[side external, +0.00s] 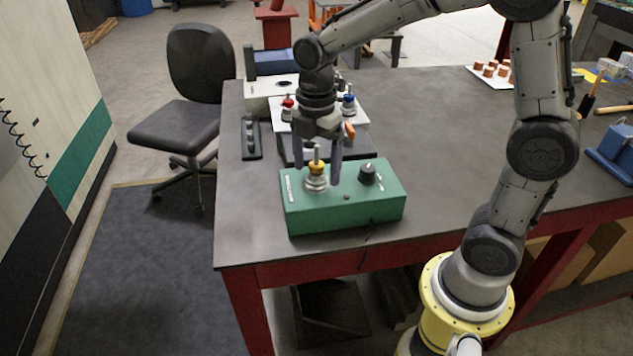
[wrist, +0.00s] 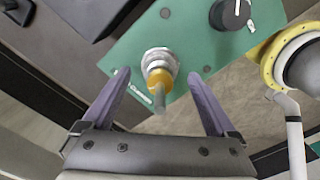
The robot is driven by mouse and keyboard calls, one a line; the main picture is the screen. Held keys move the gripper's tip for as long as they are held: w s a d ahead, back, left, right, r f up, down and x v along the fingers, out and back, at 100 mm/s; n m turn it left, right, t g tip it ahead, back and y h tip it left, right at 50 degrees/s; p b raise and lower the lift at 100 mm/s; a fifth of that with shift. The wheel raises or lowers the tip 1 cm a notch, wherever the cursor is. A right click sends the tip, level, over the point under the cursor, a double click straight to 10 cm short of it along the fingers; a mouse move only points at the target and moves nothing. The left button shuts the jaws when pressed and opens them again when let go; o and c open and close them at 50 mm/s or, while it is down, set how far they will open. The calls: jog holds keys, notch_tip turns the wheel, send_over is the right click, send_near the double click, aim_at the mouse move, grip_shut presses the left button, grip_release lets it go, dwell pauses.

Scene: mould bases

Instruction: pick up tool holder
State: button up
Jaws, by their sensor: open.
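A tool holder (side external: 317,177) with a silver base, a yellow ring and a thin grey shank stands upright on a green box (side external: 345,213). It also shows in the wrist view (wrist: 159,72), near the middle, on the green box (wrist: 190,44). My gripper (side external: 316,168) is open above the box, with its two fingers on either side of the tool holder in the side view. In the wrist view my gripper (wrist: 156,98) has its purple-grey fingers apart, with the holder between and slightly beyond them. No contact between fingers and holder is visible.
A black knob (side external: 368,173) stands on the box right of the holder. Behind are holders with red (side external: 288,107) and blue (side external: 348,103) rings on a plate. A dark strip (side external: 251,138) lies left.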

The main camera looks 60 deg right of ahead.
jog(key=shift+f, duration=0.7)
grip_shut()
jog(key=shift+r, duration=0.1)
